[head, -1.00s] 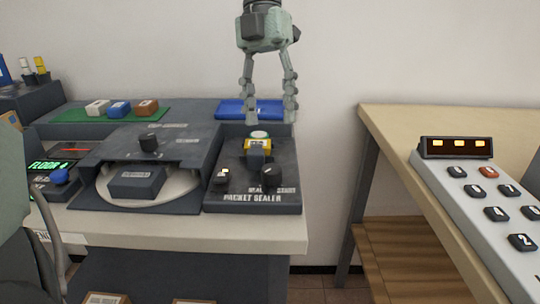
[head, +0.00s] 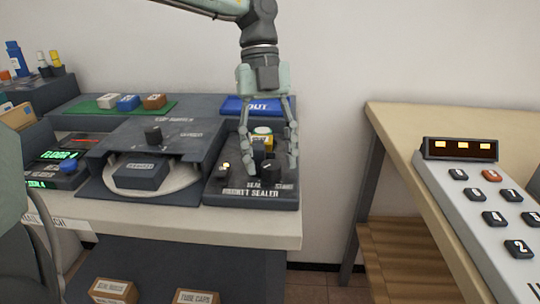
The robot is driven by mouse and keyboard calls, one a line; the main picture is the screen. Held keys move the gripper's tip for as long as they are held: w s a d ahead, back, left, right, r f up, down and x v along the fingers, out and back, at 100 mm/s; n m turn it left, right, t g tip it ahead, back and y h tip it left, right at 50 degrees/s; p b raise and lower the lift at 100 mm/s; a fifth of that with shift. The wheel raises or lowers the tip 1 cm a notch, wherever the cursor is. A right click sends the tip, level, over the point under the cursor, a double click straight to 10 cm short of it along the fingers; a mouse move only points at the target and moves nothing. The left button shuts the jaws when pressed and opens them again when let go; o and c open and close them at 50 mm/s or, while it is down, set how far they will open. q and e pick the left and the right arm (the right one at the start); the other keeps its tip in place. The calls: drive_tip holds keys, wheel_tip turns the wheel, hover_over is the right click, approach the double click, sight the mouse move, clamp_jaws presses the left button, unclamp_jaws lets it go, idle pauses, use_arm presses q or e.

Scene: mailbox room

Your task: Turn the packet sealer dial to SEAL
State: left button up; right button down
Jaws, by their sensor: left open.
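The packet sealer (head: 225,190) is a dark grey panel at the right end of the left bench, with its name in white on the front edge. Its black dial (head: 271,173) sits at the right of the panel, and a small lit light (head: 226,167) sits at the left. My left gripper (head: 269,165) is open and points down over the sealer, its fingers apart around the dial area. The right fingertip is close to the dial; I cannot tell whether it touches. The dial's pointer is too small to read. My right gripper is not in view.
A blue OUT tray (head: 250,104) lies behind the sealer. A keypad (head: 480,205) stands on the right table (head: 400,125), with a gap between table and bench.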

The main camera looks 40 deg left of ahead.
use_arm(q)
drive_tip(key=shift+f, duration=0.2)
drive_tip(key=shift+c, duration=0.6)
drive_tip(key=c, duration=1)
drive_tip(key=shift+m, duration=0.8)
drive_tip(key=shift+c, duration=0.2)
drive_tip(key=o, duration=1.2)
drive_tip(key=shift+c, duration=0.2)
drive_tip(key=v, duration=1.2)
drive_tip(key=shift+w+d, duration=0.25)
drive_tip(key=shift+g, duration=0.3)
